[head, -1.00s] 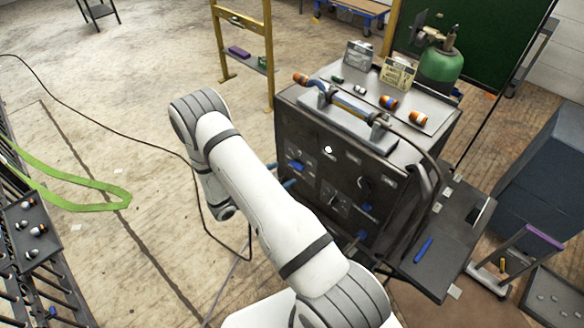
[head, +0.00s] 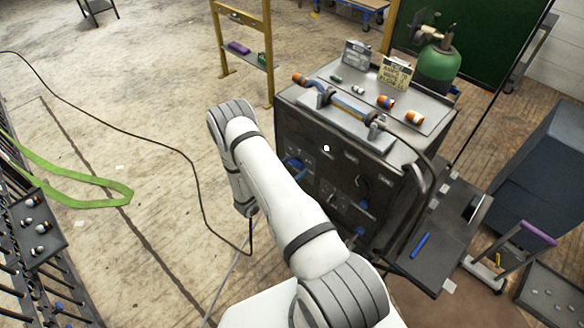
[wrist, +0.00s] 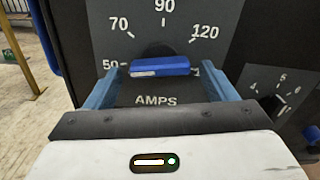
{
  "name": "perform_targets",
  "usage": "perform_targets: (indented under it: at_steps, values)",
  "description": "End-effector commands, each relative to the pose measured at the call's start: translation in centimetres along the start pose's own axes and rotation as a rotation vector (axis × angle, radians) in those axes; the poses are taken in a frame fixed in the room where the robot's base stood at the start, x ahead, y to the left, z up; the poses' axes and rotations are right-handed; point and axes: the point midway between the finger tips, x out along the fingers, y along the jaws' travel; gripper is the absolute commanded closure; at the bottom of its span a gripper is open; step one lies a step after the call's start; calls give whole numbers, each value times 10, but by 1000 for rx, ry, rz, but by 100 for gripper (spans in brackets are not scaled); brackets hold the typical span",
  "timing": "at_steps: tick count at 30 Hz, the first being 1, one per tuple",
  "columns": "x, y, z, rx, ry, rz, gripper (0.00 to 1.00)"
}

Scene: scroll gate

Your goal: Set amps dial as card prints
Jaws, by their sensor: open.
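The amps dial is a blue bar knob (wrist: 160,66) with a pale mark on its left end, lying nearly level in the wrist view. The dark panel around it prints 50, 70, 90, 120 and a further number partly hidden by a finger. My gripper (wrist: 160,84) is open, its blue fingers on either side of the knob with gaps between. In the head view my gripper (head: 297,168) is at the left of the welder's front panel (head: 335,160). A cream card (head: 396,73) and a grey card (head: 357,54) stand on top; their print is too small to read.
A second dial (wrist: 270,103) with a smaller scale sits to the right in the wrist view. A green cylinder (head: 438,65) stands behind the welder. A side shelf (head: 440,245) holds a blue pen-like item (head: 420,246). Floor to the left is mostly clear.

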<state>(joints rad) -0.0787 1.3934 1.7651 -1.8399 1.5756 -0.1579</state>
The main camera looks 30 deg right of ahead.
Motion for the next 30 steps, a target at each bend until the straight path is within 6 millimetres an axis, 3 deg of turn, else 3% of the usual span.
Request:
perform_targets:
  at_steps: [5, 21, 30]
  values:
    - [0, 0, 0, 0, 0, 0, 22]
    - [-1, 0, 0, 0, 0, 1, 65]
    - [-1, 1, -2, 31, 0, 2, 66]
